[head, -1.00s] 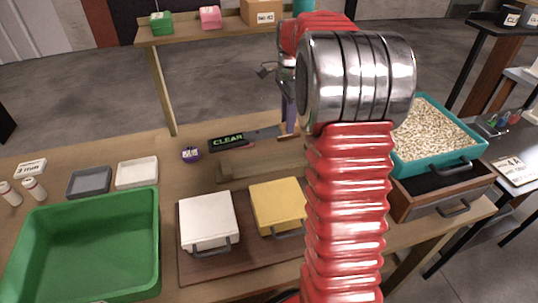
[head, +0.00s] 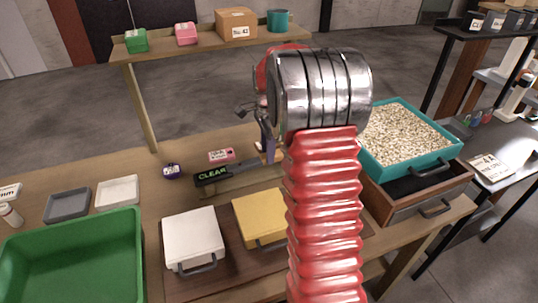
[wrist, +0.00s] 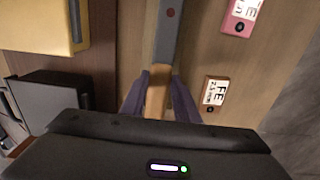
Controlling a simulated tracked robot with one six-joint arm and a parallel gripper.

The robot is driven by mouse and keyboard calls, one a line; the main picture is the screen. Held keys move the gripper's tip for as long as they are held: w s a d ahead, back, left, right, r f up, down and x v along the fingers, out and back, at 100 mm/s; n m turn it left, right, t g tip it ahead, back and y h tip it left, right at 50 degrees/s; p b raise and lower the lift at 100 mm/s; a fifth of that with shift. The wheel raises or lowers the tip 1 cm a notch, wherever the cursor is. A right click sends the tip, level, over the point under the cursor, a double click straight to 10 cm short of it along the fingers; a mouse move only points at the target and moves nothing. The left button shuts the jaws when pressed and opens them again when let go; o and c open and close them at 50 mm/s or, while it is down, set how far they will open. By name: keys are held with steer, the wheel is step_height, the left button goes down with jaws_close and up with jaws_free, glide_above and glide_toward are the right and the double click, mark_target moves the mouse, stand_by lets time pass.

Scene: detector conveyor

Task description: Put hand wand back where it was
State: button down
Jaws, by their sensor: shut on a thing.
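The hand wand (head: 243,169) is a dark grey bar with a black end panel reading CLEAR in green, in the head view. In the wrist view its grey body (wrist: 168,35) has a red dot, and its orange-brown grip (wrist: 157,98) lies between purple fingers. My gripper (head: 268,148) is shut on that grip; my red arm hides part of it in the head view.
A pink card (head: 221,155) and a purple pot (head: 171,171) are behind and left. White (head: 192,238) and yellow (head: 258,215) lidded boxes stand in front. A green bin (head: 75,255) is at left, a teal tray of pellets (head: 405,137) at right. A labelled card (wrist: 215,92) lies beside my fingers.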

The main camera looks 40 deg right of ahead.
steer(key=shift+f, duration=0.8)
steer(key=c, duration=1.4)
jaws_free()
steer(key=shift+o, duration=0.2)
steer(key=shift+f, duration=0.2)
step_height(320, 180, up, 14)
steer(key=shift+a, duration=0.1)
